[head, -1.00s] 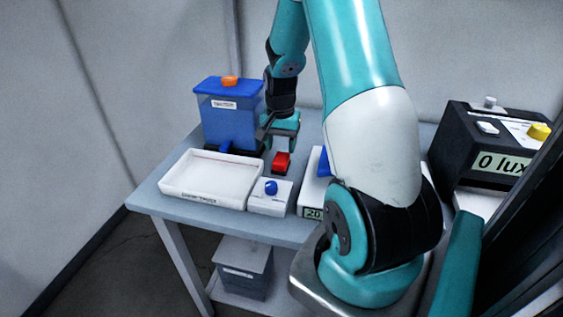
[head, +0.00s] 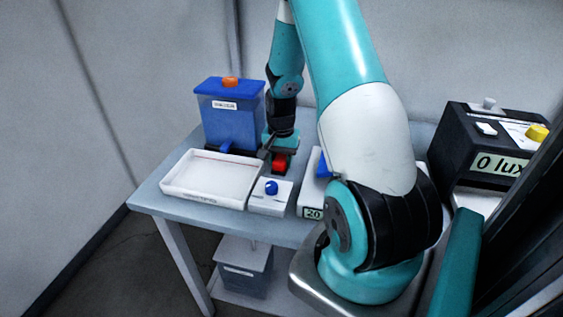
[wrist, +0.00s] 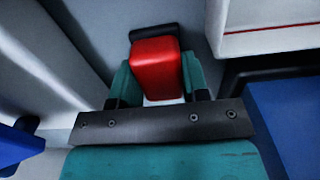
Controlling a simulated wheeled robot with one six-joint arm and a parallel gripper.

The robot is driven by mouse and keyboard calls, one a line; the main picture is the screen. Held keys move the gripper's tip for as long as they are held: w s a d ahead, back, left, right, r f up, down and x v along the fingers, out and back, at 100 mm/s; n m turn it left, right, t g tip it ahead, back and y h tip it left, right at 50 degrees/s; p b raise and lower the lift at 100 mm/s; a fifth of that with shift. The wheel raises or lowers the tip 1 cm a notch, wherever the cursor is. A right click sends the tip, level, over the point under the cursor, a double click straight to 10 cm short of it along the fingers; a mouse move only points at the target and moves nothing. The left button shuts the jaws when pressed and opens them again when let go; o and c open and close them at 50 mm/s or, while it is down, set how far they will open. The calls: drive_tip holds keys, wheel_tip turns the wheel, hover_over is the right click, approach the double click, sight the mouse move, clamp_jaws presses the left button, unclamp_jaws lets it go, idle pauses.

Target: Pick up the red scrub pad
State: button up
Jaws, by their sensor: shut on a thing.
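The red scrub pad (head: 279,163) is a small red block on the table, right of the white tray and behind the small white box with a blue knob. In the wrist view the red pad (wrist: 156,68) sits between the two teal fingers of my gripper (wrist: 160,82), with a dark piece at its far end. My gripper (head: 281,155) is over the pad from above and shut on it. The pad appears to be still at table height. Its upper part is partly hidden by the gripper in the head view.
A white tray (head: 212,191) stands left of the pad, with a blue-lidded container (head: 231,120) behind it. The white box with the blue knob (head: 270,197) is in front. A white device with a display (head: 311,196) is close on the right. A black lux meter (head: 480,150) stands far right.

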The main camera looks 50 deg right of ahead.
sight(282, 157)
drive_tip(key=shift+r, duration=0.15)
wheel_tip(282, 157, up, 20)
drive_tip(key=shift+b, duration=0.45)
drive_tip(key=o, duration=0.4)
drive_tip(key=shift+c, duration=1.2)
drive_tip(key=shift+s+d, duration=0.1)
